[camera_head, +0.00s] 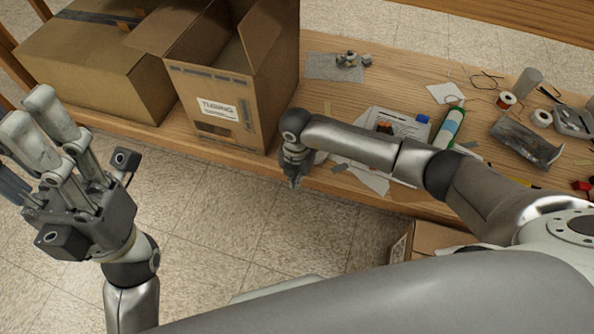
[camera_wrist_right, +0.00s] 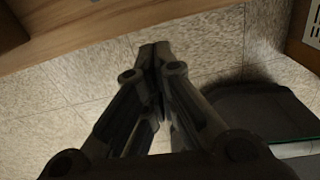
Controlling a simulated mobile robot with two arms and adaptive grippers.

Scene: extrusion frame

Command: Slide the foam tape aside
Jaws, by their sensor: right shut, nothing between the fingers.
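I cannot make out for certain which thing is the foam tape. Two small rolls lie on the bench at the right of the head view: a red and white roll (camera_head: 506,100) and a white roll (camera_head: 542,118). My right gripper (camera_head: 294,181) is shut and empty, pointing down just off the bench's front edge, well to the left of the rolls. In the right wrist view its fingertips (camera_wrist_right: 155,52) meet above the floor. My left gripper (camera_head: 28,122) is raised at the left, fingers spread and empty, away from the bench.
An open cardboard box (camera_head: 229,84) stands beside my right gripper, with a closed box (camera_head: 92,68) to its left. Papers (camera_head: 392,128), a green and white tube (camera_head: 449,127) and a grey tray (camera_head: 526,143) lie on the wooden bench (camera_head: 388,76). Tiled floor (camera_head: 215,205) lies in front.

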